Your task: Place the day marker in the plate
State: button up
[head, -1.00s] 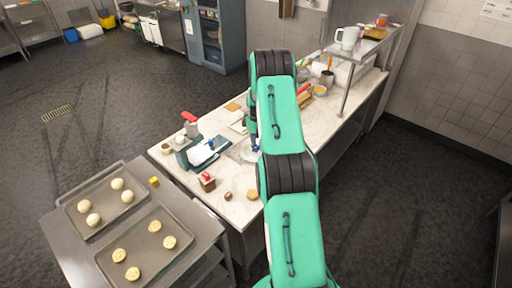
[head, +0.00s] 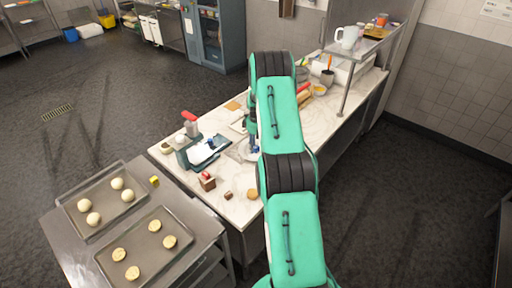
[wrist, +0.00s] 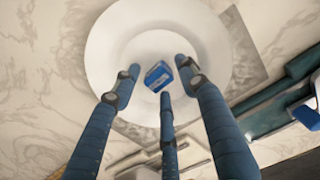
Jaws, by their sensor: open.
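The day marker (wrist: 158,76), a small blue and white block, shows in the wrist view against the middle of the white plate (wrist: 105,62). It looks to be lying in the plate, though the top-down view leaves its exact height unclear. My gripper (wrist: 158,85) is open, its three blue fingers spread around the marker with visible gaps. In the head view my gripper (head: 254,146) is over the plate (head: 244,152), which is partly hidden by my arm. The marker cannot be made out there.
A dark green scale-like device (head: 187,158) with a white item stands left of the plate; it also shows in the wrist view (wrist: 265,113). A cake piece (head: 207,182) and a round cookie (head: 252,194) lie nearer the counter's front. A shelf (head: 362,46) stands at the right.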

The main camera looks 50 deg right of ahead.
aim_at(256, 147)
notch_tip(256, 147, up, 12)
jog(key=shift+r+b, duration=0.15)
jog(key=shift+b, duration=0.2)
dwell(0.5)
dwell(0.6)
